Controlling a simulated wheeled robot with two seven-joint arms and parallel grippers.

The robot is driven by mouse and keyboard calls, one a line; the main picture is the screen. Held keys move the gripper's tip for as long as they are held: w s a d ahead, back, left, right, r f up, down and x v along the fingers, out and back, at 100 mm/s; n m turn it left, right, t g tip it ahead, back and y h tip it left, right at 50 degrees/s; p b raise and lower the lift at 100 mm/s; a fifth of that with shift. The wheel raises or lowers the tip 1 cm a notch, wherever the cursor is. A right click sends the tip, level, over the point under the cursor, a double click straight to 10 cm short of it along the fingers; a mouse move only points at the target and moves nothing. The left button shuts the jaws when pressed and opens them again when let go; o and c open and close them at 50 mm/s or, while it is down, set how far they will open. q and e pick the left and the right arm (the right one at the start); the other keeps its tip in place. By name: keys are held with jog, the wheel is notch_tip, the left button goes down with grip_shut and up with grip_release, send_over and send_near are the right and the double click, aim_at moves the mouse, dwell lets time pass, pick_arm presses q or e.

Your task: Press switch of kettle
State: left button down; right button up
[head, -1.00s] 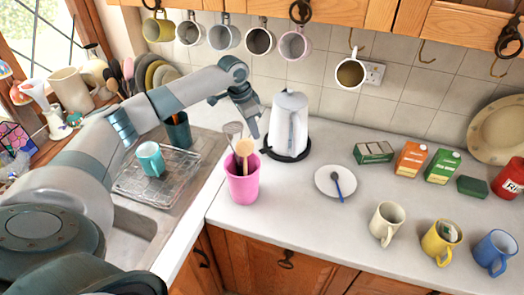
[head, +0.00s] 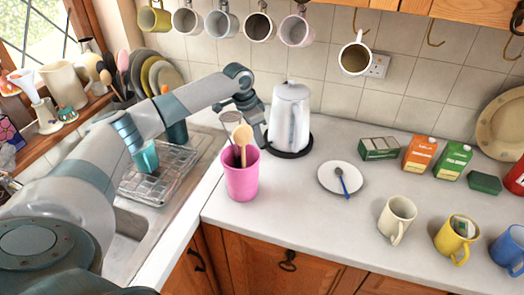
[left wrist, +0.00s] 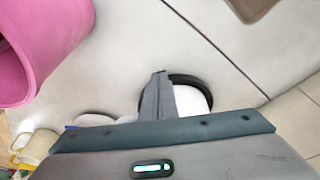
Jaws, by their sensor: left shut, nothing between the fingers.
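The white kettle (head: 290,115) stands upright on its round black base (head: 289,150) on the counter. My left gripper (head: 262,143) is shut and empty, low at the kettle's left side, close to the base. In the left wrist view the shut fingers (left wrist: 160,76) overlap the edge of the black base (left wrist: 195,79), and part of the white kettle (left wrist: 190,101) shows beside them. I cannot tell whether the fingertips touch the kettle. The switch itself cannot be made out. My right gripper is not in view.
A pink pot (head: 240,178) with wooden spoons stands just in front of the left gripper. A white saucer (head: 327,180) with a spoon, boxes and mugs lie to the right. Mugs hang above. The sink rack (head: 160,185) is at left.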

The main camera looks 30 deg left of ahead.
pick_arm(q)
jog(key=shift+f, duration=0.15)
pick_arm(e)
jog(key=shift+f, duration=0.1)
